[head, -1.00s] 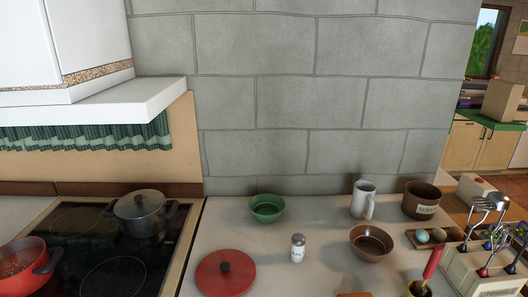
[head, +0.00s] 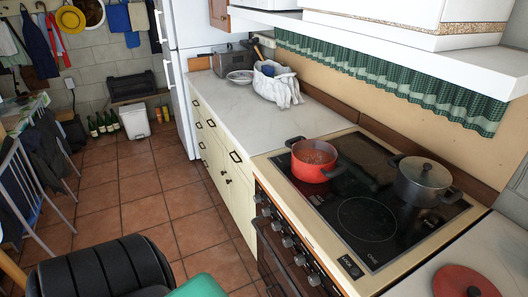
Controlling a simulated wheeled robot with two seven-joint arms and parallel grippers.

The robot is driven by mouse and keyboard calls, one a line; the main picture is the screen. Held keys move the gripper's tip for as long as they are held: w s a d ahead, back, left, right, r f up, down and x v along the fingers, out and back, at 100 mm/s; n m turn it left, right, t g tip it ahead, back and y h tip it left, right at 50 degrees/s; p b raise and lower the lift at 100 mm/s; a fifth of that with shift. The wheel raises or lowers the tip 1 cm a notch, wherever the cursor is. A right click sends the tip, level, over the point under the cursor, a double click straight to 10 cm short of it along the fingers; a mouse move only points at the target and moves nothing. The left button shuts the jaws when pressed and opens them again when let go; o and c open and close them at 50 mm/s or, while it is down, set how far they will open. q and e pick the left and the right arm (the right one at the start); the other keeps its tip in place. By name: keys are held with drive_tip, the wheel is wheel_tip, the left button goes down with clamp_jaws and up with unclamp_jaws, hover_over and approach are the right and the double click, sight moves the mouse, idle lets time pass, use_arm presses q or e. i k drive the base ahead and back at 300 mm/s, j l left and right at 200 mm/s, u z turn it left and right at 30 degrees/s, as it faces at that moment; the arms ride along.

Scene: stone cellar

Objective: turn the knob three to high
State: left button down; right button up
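The stove (head: 392,252) stands at the right of the head view, with a row of several grey knobs (head: 288,241) along its dark front panel. I cannot tell which knob is number three, and the knob markings are too small to read. A red pot (head: 312,165) with reddish contents sits on the glass cooktop. A dark lidded pot (head: 424,184) sits at its back right. Neither of my grippers is in view.
A white counter with cream drawers (head: 212,150) runs left of the stove and holds a cloth-draped bowl (head: 275,83). The tiled floor (head: 160,205) before the drawers is clear. Clothes on a rack (head: 30,160) stand at the left. A red lid (head: 466,283) lies at bottom right.

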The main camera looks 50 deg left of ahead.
sight(276, 226)
drive_tip(key=u, duration=1.15)
